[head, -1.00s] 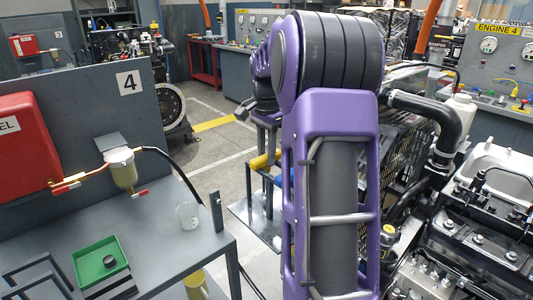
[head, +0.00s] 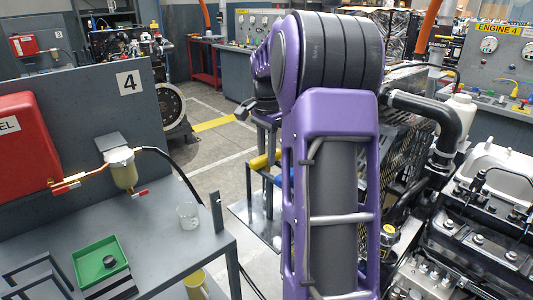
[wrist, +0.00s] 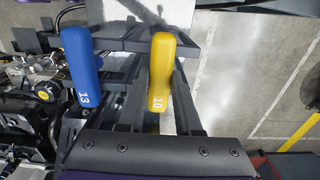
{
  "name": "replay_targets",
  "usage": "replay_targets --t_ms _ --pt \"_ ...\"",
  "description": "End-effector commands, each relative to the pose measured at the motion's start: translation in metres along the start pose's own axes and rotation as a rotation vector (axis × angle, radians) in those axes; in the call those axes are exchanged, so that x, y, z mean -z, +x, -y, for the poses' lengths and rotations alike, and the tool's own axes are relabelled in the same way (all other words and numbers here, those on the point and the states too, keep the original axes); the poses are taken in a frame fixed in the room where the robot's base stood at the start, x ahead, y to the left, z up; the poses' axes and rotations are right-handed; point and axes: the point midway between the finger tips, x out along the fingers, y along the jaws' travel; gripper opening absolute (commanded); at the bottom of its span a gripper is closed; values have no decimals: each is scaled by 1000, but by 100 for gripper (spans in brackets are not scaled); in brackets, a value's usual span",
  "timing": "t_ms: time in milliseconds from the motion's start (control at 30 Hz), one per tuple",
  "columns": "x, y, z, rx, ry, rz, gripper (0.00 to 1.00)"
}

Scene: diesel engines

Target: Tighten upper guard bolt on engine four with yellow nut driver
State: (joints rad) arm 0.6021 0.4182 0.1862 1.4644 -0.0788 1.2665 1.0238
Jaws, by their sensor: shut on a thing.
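The yellow nut driver (wrist: 159,72), marked 10, lies between the dark fingers of my gripper (wrist: 158,88) in the wrist view. My gripper is shut on its handle. Beside it on the left is a blue driver (wrist: 82,66), marked 13, near a grey rack bar (wrist: 133,44). Engine four (head: 475,225) stands at the right. Its dark mesh guard (head: 402,140) is partly behind my arm. I cannot make out the upper guard bolt.
A grey bench (head: 150,245) with a green tray (head: 100,262) and a clear beaker (head: 188,215) fills the lower left. A black hose (head: 430,112) runs beside my arm on the engine side. Open floor (head: 215,165) lies between bench and engine.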

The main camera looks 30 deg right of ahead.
Motion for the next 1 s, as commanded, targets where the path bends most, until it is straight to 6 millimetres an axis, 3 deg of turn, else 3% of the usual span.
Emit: replay_targets --t_ms 433,1000 --pt "0 -3 0 1 0 -1 0" --pt "0 -57 0 2 0 -2 0"
